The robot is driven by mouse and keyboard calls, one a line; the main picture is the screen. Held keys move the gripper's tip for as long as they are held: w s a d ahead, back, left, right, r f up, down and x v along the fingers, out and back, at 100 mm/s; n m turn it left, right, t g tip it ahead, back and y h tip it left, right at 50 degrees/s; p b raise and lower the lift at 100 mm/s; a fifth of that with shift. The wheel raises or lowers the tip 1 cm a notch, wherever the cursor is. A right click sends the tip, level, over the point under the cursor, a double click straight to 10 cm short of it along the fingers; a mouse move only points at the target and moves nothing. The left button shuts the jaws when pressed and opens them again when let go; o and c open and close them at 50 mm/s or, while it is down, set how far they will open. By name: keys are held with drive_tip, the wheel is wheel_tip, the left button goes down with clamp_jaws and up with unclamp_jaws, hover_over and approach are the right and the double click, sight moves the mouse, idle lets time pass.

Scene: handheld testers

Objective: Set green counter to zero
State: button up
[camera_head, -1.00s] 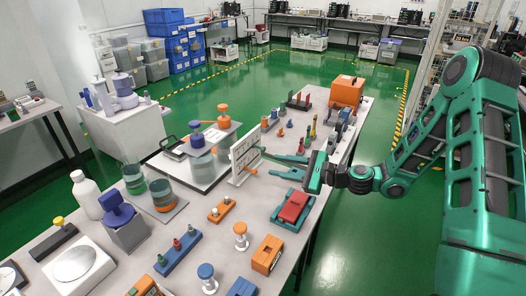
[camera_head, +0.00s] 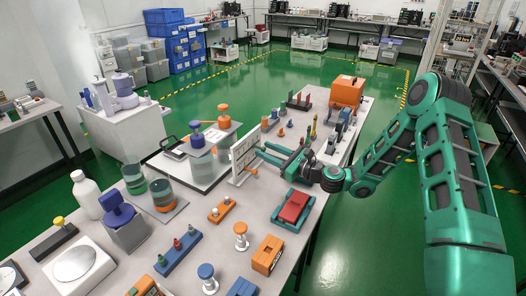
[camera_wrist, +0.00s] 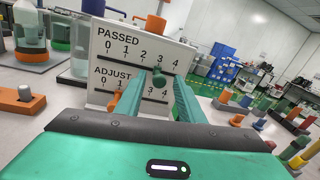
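A white counter board (camera_wrist: 140,45) stands upright on the table; it also shows in the head view (camera_head: 240,156). Its upper row reads PASSED and its lower row ADJUST, with number scales. A green knob (camera_wrist: 158,77) on the upper row appears below the 3. An orange knob (camera_wrist: 115,97) is on the lower row near the 0 and 1, partly hidden by my left finger. My gripper (camera_wrist: 161,80) is open in front of the board, its fingertips on either side of the green knob in the picture. I cannot tell whether they touch it. It also shows in the head view (camera_head: 263,150).
A raised clear stand (camera_head: 205,172) with blue and orange-topped items is left of the board. A red block on a teal base (camera_head: 292,208) lies right of and nearer than the board. Peg holders and an orange box (camera_head: 346,91) stand behind.

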drive_tip(key=shift+x, duration=0.9)
